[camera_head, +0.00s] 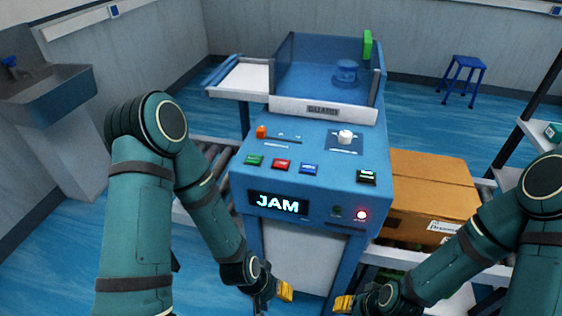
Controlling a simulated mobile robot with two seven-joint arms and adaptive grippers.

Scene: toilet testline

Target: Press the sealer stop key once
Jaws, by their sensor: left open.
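The blue sealer (330,142) stands in front of me with a sloped key panel. A green key (254,160), a red key (282,164), a blue key (309,169) and a dark key (366,178) sit in a row; their labels are too small to read. The display (278,204) below them reads JAM. My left gripper (276,298) is open, low in front of the sealer, below the display and apart from the keys. My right gripper (345,304) is low to its right, partly cut off by the lower edge; its jaws are unclear.
An orange switch (261,132) and a white knob (345,137) sit above the keys. A cardboard box (425,190) stands on the conveyor at the right. A sink (50,95) is at the left and a blue stool (464,75) at the back. The space above the keys is clear.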

